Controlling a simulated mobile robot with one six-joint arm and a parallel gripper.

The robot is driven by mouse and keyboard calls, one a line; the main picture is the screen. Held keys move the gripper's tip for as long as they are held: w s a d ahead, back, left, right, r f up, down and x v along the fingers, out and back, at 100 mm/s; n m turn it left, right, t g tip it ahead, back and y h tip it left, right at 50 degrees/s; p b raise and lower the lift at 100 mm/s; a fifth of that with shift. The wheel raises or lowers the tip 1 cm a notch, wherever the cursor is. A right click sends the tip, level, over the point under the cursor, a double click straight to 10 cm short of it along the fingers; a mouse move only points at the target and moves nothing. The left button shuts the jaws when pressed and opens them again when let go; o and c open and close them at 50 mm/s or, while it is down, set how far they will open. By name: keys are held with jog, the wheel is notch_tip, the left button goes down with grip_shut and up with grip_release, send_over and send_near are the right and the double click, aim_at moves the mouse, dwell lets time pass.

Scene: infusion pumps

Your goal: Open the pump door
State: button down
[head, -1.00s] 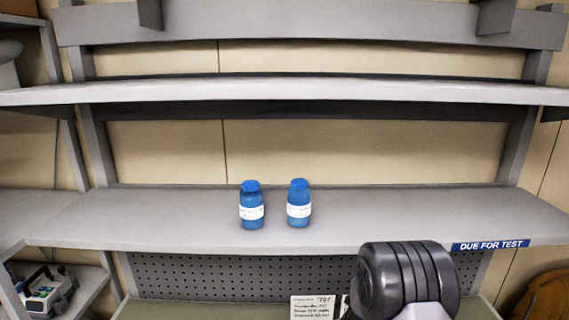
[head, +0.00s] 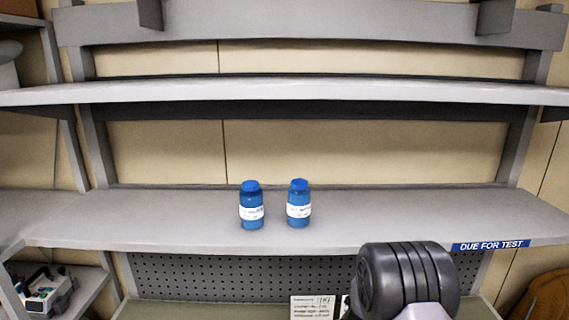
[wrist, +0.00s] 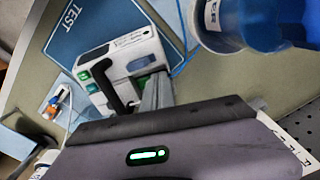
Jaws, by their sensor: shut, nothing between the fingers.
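In the wrist view, a white pump (wrist: 146,50) with green panels lies tilted in the picture, on a blue mat marked TEST. A black curved handle (wrist: 107,79) stands out on its front. My gripper (wrist: 157,90) is shut and empty, its grey fingers just right of the handle and close to the pump's near side. I cannot tell whether the fingers touch the pump or handle, nor whether the door is ajar. The head view does not show the gripper or this pump.
A large blue container (wrist: 265,25) is close on the upper right of the wrist view. Two blue bottles (head: 251,208) (head: 298,205) stand on the middle shelf (head: 160,218). Another white device (head: 42,290) sits at the lower left. A printed card (head: 313,307) is below the shelf.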

jog(key=shift+f+b, duration=1.05)
jog(key=shift+f, duration=0.05)
jog(key=w+d+b, duration=0.1)
jog(key=w+d, duration=0.3)
jog(key=w, duration=0.5)
dwell(1.4)
jog(key=shift+r, duration=0.1)
jog(key=shift+b, duration=0.3)
notch_tip(320, 180, up, 8)
jog(key=s+p, duration=0.1)
jog(key=p, duration=0.3)
jog(key=shift+s+a, duration=0.35)
jog(key=shift+a, duration=0.05)
